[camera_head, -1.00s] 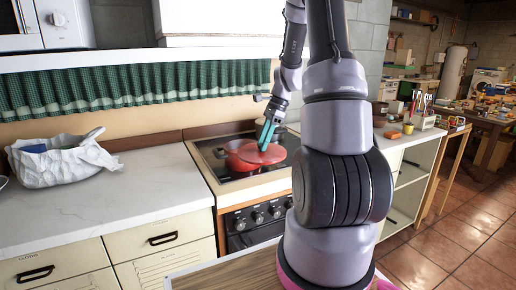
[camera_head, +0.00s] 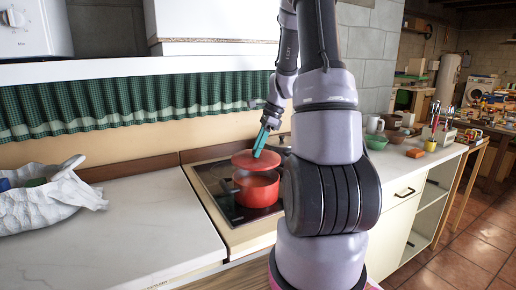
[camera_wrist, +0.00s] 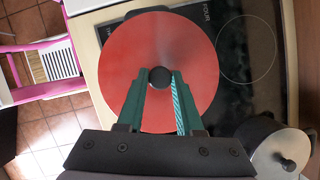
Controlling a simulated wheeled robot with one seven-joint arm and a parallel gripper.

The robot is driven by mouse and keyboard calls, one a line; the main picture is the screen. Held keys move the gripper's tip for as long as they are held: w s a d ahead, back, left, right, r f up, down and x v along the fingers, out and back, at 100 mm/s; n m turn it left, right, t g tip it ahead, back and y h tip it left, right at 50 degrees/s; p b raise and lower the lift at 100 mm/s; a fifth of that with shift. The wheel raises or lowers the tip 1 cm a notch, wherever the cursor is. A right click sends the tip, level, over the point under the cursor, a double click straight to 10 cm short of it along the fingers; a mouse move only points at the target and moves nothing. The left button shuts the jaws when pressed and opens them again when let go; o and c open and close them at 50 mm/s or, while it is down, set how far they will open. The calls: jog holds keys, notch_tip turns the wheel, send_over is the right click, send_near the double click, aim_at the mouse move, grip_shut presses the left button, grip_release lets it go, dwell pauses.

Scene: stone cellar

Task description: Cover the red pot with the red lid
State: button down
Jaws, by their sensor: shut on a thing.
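The red lid (camera_head: 257,161) is a flat disc with a dark knob, held by my gripper (camera_head: 262,142) above the stove. In the wrist view the lid (camera_wrist: 160,55) fills the middle, and the teal fingers of my gripper (camera_wrist: 160,79) are shut on its knob. The red pot (camera_head: 256,190) stands on the black cooktop below the lid. In the head view the lid is raised over the pot's back part, with the front of the pot's opening showing. In the wrist view the lid hides the pot.
The black cooktop (camera_head: 218,191) lies between the white counter (camera_head: 135,222) and my arm. A metal-lidded pot (camera_wrist: 278,155) stands on the cooktop close by my gripper. A white cloth-lined basket (camera_head: 42,201) sits on the left counter. A green bowl (camera_head: 376,142) is at the right.

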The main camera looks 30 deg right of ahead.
aim_at(260, 157)
jog(key=shift+f, duration=3)
jog(key=shift+c, duration=2.4)
grip_release()
jog(key=v, duration=1)
jog(key=shift+d+r, duration=0.15)
jog(key=shift+r, duration=0.25)
